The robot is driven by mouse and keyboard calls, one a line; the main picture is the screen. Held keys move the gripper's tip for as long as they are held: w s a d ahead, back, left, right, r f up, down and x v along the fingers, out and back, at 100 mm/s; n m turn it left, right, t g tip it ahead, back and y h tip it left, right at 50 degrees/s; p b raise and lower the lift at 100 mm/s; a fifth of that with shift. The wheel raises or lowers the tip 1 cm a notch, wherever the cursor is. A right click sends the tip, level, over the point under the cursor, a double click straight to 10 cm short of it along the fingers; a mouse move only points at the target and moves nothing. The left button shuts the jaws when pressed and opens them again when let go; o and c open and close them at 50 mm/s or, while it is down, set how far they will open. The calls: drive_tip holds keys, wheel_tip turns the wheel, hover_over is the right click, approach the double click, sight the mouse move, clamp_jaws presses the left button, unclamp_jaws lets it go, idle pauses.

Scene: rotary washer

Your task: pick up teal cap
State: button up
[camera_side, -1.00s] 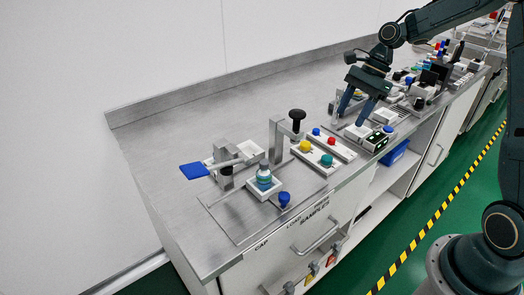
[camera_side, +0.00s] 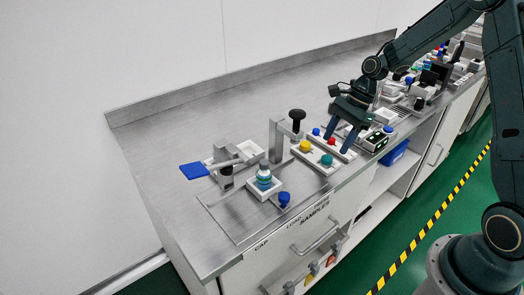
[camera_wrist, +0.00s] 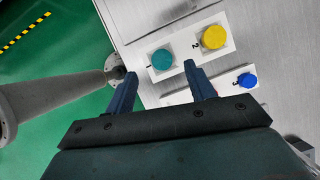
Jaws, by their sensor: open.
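The teal cap (camera_side: 327,160) sits upright at the front end of a white block (camera_side: 314,164), in front of the yellow cap (camera_side: 305,146). In the wrist view the teal cap (camera_wrist: 162,59) lies just beyond and between my two fingertips, on the white plate beside the yellow cap (camera_wrist: 214,37). My gripper (camera_side: 339,143) is open and empty, just right of the teal cap and seemingly above the neighbouring white block with blue caps. It also shows in the wrist view (camera_wrist: 160,80), its fingers apart and not touching the cap.
A blue cap (camera_wrist: 247,80) sits beside the right finger in the wrist view. A black-knobbed press (camera_side: 297,120) stands behind the samples. A bottle in a white holder (camera_side: 264,187) and a blue-capped piece (camera_side: 284,199) stand to the left. The back of the counter is clear.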

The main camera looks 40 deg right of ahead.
sight(327, 157)
drive_tip(key=shift+a+f, duration=0.1)
drive_tip(key=shift+f, duration=0.05)
drive_tip(key=shift+d+x, duration=0.15)
drive_tip(key=shift+x, duration=1.1)
drive_tip(key=shift+d+x, duration=0.1)
drive_tip(key=shift+x, duration=1.15)
drive_tip(key=shift+f, duration=0.15)
drive_tip(key=c, duration=1)
